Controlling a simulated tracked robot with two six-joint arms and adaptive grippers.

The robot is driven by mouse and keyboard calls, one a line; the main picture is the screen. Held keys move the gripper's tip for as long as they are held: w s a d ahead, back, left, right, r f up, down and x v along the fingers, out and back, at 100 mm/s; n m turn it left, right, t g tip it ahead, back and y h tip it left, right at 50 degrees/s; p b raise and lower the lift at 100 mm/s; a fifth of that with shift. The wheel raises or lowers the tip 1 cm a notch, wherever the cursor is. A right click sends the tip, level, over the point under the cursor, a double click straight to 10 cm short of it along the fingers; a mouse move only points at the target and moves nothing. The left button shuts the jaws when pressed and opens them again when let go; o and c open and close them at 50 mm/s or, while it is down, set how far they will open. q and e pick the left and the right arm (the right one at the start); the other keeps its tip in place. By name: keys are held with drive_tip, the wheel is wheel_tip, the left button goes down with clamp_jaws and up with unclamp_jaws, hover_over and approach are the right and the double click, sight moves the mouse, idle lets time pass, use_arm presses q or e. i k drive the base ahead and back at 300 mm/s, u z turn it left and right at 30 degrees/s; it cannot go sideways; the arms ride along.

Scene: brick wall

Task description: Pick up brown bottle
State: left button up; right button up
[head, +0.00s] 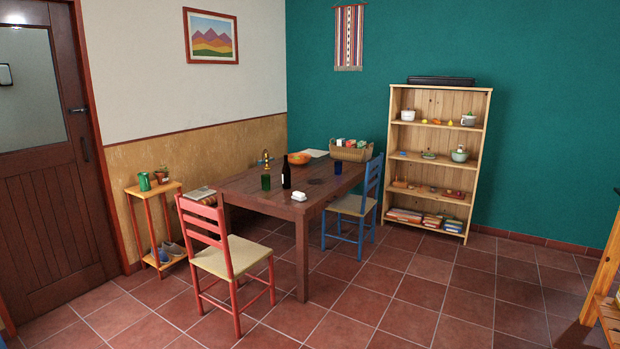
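A dark bottle (286,174), nearly black with a pale label low on it, stands upright on the wooden table (238,190). It is near the table's front part. A dark green glass (266,182) stands just left of it, and a white butter-dish-like object (299,196) lies in front of it to the right. Neither of my grippers shows in the head view.
A red chair (227,258) stands in front of the table and a blue chair (355,205) at its right side. An orange bowl (299,158) and a basket (352,153) sit farther back on the table. A shelf (437,160) stands against the green wall. Tiled floor at centre right is clear.

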sight(285, 172)
drive_tip(key=u, duration=0.1)
drive_tip(key=i, duration=0.95)
drive_tip(key=z, duration=0.1)
